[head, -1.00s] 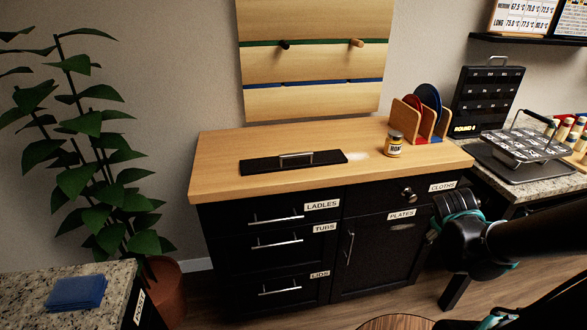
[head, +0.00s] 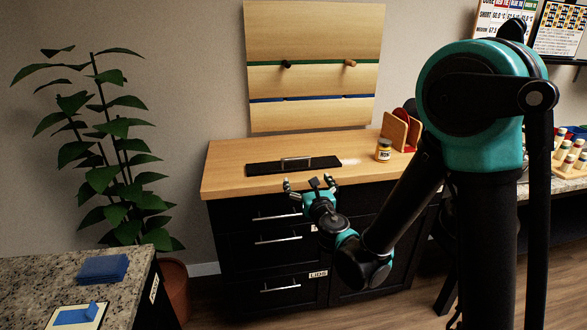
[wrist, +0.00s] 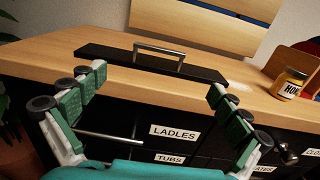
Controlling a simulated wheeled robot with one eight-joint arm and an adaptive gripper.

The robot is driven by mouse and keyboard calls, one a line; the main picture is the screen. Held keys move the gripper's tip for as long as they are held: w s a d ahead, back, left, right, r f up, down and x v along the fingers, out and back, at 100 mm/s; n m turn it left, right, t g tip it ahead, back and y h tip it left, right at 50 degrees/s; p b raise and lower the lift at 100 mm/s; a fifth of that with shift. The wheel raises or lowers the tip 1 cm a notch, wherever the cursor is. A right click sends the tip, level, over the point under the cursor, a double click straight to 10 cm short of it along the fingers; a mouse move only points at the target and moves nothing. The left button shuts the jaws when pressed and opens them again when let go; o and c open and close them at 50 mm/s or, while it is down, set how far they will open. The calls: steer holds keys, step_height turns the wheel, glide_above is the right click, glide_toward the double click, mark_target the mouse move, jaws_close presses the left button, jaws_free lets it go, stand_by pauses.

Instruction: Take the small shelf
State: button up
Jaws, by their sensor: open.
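The small shelf looks to be the flat black board (head: 262,167) with a metal handle (head: 295,162) on its top, lying on the wooden counter top. In the wrist view the black board (wrist: 112,56) and its handle (wrist: 160,53) show ahead, beyond the fingers. My gripper (head: 308,184) is open and empty, in front of the counter's front edge and just short of the board. In the wrist view my gripper (wrist: 150,100) has its fingers spread wide to either side, apart from the board.
A honey jar (head: 383,150) and a wooden rack (head: 398,131) stand right of the board. A pegged wooden panel (head: 315,65) hangs behind. Drawers with handles (head: 280,287) lie below the counter. A plant (head: 120,150) stands left.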

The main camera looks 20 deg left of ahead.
mark_target(296, 159)
steer(key=x, duration=1)
steer(key=shift+w, duration=0.4)
steer(key=shift+x, duration=2.75)
steer(key=shift+s+f, duration=0.1)
steer(key=c, duration=1.3)
steer(key=shift+c, duration=0.2)
